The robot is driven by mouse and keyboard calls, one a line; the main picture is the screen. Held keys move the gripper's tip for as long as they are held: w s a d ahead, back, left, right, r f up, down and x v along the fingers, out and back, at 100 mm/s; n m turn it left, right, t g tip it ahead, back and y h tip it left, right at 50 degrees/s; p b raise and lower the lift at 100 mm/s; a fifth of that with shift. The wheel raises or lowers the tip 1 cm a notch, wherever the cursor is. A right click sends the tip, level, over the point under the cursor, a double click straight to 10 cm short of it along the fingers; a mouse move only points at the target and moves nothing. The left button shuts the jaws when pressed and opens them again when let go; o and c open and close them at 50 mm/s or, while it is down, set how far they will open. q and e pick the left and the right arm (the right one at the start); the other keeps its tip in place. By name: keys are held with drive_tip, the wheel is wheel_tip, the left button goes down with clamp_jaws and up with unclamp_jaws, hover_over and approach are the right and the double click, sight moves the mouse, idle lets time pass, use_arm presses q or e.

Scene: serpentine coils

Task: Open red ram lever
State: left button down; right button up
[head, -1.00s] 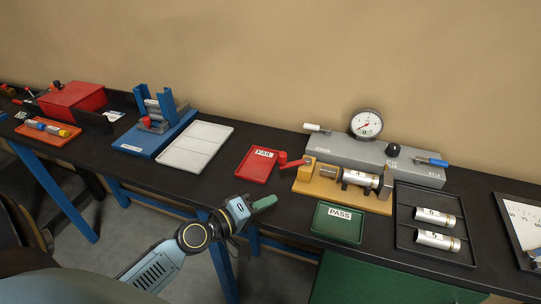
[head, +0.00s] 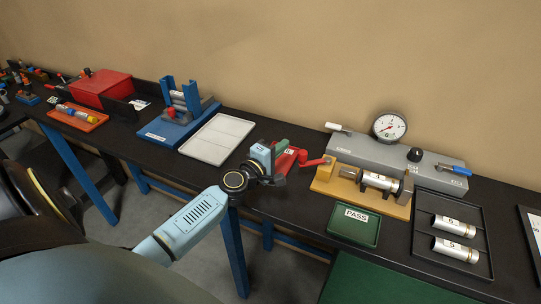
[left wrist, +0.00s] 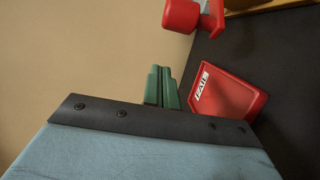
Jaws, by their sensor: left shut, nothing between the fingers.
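The red ram lever (head: 316,161) sticks out at the left end of the yellow fixture (head: 365,199), which holds a silver cylinder (head: 380,181). The lever also shows at the top of the left wrist view (left wrist: 183,14), ahead and to the right of the fingers. My left gripper (head: 281,147) has green fingers, pressed together and empty; they also show in the left wrist view (left wrist: 162,82). It is left of the lever, apart from it, in front of the red FAIL tray (head: 291,161) and hiding part of it. My right gripper is not in view.
A grey gauge unit (head: 395,157) stands behind the yellow fixture. A green PASS tray (head: 353,240) lies in front, a black rack (head: 418,254) with cylinders to the right. A white tray (head: 218,139) and blue stand (head: 157,137) lie to the left.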

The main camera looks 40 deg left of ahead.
use_arm(q)
drive_tip(key=d, duration=0.2)
drive_tip(key=d+p, duration=0.1)
drive_tip(key=shift+s+d, duration=0.25)
drive_tip(key=shift+d, duration=0.15)
